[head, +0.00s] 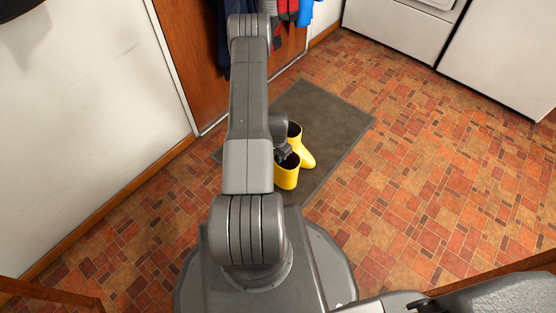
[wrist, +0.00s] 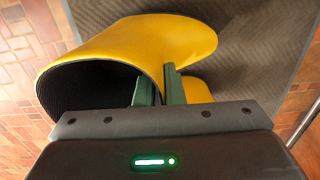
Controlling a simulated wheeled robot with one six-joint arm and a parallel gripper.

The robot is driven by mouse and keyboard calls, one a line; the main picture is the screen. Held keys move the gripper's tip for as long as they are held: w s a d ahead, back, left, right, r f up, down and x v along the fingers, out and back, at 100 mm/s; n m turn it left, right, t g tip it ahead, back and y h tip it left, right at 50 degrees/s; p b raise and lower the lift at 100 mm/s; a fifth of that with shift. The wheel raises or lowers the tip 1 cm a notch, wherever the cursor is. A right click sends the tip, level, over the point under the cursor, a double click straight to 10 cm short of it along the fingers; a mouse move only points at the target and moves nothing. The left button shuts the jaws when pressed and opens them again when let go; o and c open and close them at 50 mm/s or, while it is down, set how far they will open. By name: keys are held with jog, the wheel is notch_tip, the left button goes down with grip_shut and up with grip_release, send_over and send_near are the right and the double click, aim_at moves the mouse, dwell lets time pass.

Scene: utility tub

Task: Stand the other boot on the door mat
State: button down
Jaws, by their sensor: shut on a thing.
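Two yellow boots show close together at the grey door mat (head: 338,112) in the head view. The nearer boot (head: 287,179) is upright, its dark opening facing up. The farther boot (head: 304,154) is partly behind it and my gripper, with its toe to the right. My gripper (head: 284,156) is at the nearer boot's rim. In the wrist view my gripper's green fingers (wrist: 160,92) are shut on the rim of a boot (wrist: 120,42), one finger inside the shaft. A yellow part of the other boot (wrist: 198,90) shows beyond. I cannot tell whether the held boot's sole touches the mat.
A brown door (head: 185,50) and hanging coats (head: 283,25) are behind the mat. A white wall (head: 85,100) stands at the left and white appliances (head: 400,25) at the back right. The tiled floor (head: 430,160) to the right is clear.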

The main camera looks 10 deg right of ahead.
jog(key=shift+f, duration=1)
jog(key=shift+f+b, duration=0.15)
jog(key=shift+b, duration=0.2)
jog(key=c, duration=1.5)
grip_release()
notch_tip(320, 180, up, 12)
jog(key=p, duration=0.4)
jog(key=shift+r, duration=0.25)
